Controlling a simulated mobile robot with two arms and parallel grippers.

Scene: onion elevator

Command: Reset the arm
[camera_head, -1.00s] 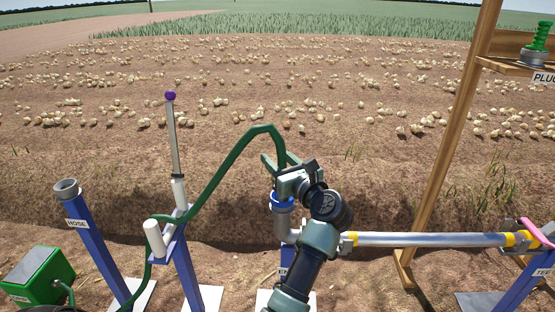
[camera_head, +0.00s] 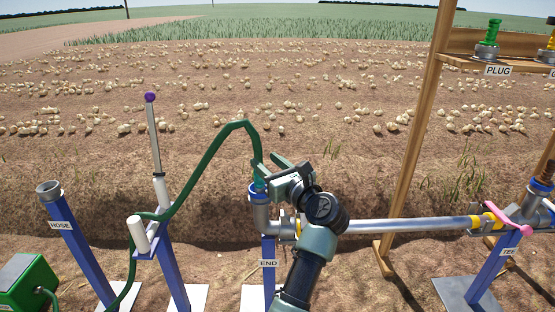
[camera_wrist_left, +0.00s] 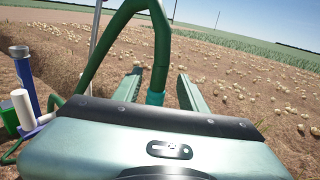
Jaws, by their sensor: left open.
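My left gripper (camera_head: 281,168) is at the END post (camera_head: 268,270), just above and right of the elbow fitting with the blue collar (camera_head: 259,196). The green hose (camera_head: 207,158) arches over from the left and comes down into this collar. In the left wrist view the gripper (camera_wrist_left: 160,88) has its fingers spread apart. The hose with its teal end (camera_wrist_left: 156,97) stands between or just beyond them, and I cannot tell whether they touch it. My right gripper is not in view.
A silver pipe (camera_head: 400,228) runs right from the elbow to the TEE post (camera_head: 490,265). A wooden frame (camera_head: 412,150) with a PLUG shelf (camera_head: 500,68) stands behind. HOSE post (camera_head: 78,245), purple-knobbed lever (camera_head: 153,130) and green box (camera_head: 30,285) are left. Onions lie across the field.

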